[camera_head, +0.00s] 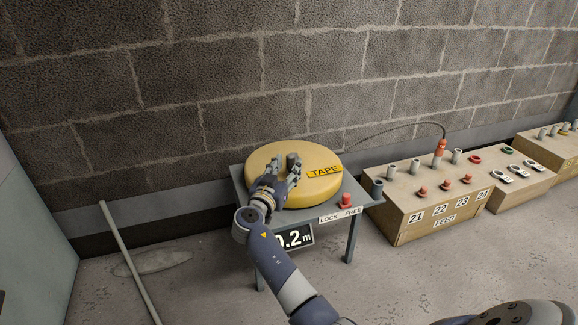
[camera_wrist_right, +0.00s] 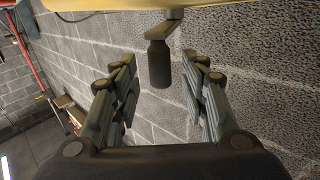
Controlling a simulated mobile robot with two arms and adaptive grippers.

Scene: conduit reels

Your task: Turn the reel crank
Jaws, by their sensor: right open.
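A round yellow reel (camera_head: 305,160) marked TAPE lies flat on a small grey table (camera_head: 358,205). The reel crank's dark, cylindrical handle (camera_wrist_right: 158,64) hangs from a short arm (camera_wrist_right: 170,28) in the right wrist view. My right gripper (camera_head: 285,161) is open over the reel's left front part in the head view. In the right wrist view its fingers (camera_wrist_right: 162,70) stand on either side of the handle, with gaps to it. My left gripper is not in view.
A red knob (camera_head: 346,200) stands by the LOCK FREE label (camera_head: 340,215). A display (camera_head: 295,237) reading 0.2 m is partly hidden by my arm. A wooden FEED box (camera_head: 425,205) with several tubes stands right. A block wall (camera_head: 230,80) is close behind.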

